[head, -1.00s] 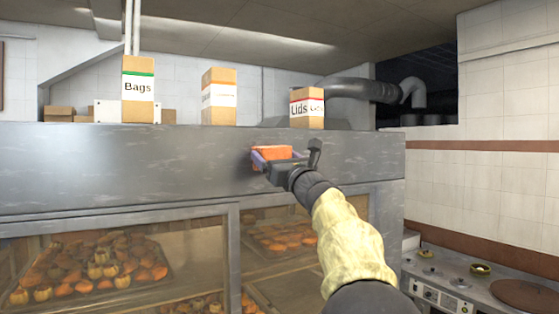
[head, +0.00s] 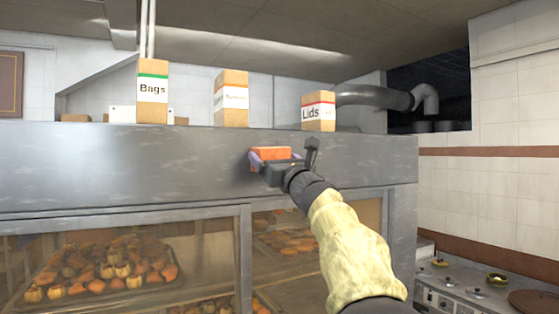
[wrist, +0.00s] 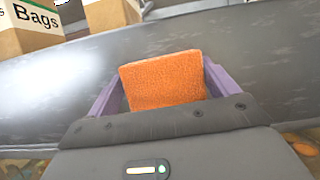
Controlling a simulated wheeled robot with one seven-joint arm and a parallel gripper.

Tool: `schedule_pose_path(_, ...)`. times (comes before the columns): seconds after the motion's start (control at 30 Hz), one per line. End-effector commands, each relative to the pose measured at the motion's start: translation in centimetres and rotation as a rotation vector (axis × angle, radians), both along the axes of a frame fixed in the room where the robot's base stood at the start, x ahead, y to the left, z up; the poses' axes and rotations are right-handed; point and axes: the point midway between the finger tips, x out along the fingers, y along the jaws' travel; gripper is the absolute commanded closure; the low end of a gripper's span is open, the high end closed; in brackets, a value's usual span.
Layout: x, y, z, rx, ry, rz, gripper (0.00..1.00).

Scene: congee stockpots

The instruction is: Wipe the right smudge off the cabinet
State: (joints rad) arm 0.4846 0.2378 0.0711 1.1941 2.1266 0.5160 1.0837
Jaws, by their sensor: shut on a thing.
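The grey metal cabinet (head: 110,160) spans the head view, with a smooth upper face above glass doors. My gripper (head: 270,157) is at that upper face, right of its middle. In the wrist view my gripper (wrist: 162,85) has its purple fingers shut on either side of an orange sponge (wrist: 165,78). The sponge (head: 270,153) is against or very near the face; I cannot tell if it touches. The face shows faint pale streaks and a bright glare at left in the wrist view. No distinct smudge can be made out; the sponge and gripper hide part of the face.
Boxes stand on top of the cabinet: a Bags box (head: 153,95), a middle box (head: 231,100) and a Lids box (head: 318,112). Trays of pastries (head: 105,272) are behind the glass. A stove (head: 470,290) stands at lower right.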

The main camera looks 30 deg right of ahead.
Motion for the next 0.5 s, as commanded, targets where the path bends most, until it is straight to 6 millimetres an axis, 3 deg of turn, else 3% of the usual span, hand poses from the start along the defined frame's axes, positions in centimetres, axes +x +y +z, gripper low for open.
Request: schedule_pose_path(0.5,-3.5,-0.1,-0.1,-0.001,-0.001,0.000,0.32)
